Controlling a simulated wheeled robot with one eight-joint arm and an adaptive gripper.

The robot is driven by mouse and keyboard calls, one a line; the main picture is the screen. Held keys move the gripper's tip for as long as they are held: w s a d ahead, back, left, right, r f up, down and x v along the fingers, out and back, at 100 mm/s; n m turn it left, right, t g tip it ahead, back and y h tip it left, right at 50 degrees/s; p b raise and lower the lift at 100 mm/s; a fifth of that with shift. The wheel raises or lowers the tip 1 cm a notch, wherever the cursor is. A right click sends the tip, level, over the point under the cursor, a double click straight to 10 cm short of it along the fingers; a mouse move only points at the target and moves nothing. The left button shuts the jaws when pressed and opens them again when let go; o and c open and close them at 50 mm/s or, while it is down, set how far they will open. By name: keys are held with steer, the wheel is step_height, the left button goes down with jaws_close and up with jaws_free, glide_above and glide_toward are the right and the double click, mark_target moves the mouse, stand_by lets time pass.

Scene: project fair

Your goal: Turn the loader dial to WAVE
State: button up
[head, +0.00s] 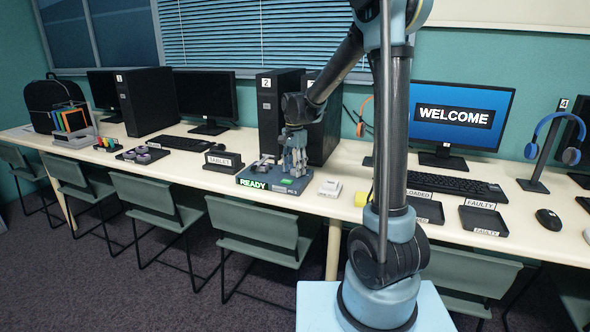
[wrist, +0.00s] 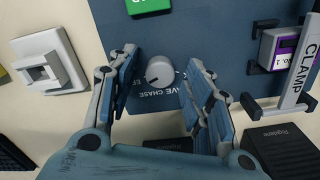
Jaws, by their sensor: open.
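The loader (head: 287,190) is a dark blue-grey box on the long table, with a green READY display (head: 253,183). Its round light-grey dial (wrist: 160,72) is in the middle of the wrist view. A small dark mark on the dial points to the lower left there. Lettering below it reads partly "AVE" and "CHASE"; other labels are hidden by my fingers. My gripper (wrist: 160,62) is open, with one finger on each side of the dial and visible gaps between. In the head view my gripper (head: 294,160) is low over the loader, and hides the dial.
A lever marked CLAMP (wrist: 300,75) and a purple-labelled block (wrist: 278,48) stand right of the dial in the wrist view. A white switch-like box (head: 330,187) sits right of the loader. A TABLETS holder (head: 222,161) is left; computer towers (head: 275,105) stand behind.

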steer(key=shift+f, duration=0.15)
steer(key=shift+c, duration=0.2)
steer(key=c, duration=1)
steer(key=shift+d, duration=0.1)
steer(key=shift+c, duration=0.2)
steer(key=n, duration=0.4)
steer(key=shift+n, duration=0.3)
steer(key=n, duration=0.4)
steer(key=shift+n, duration=0.3)
steer(key=n, duration=0.4)
steer(key=shift+n, duration=2.2)
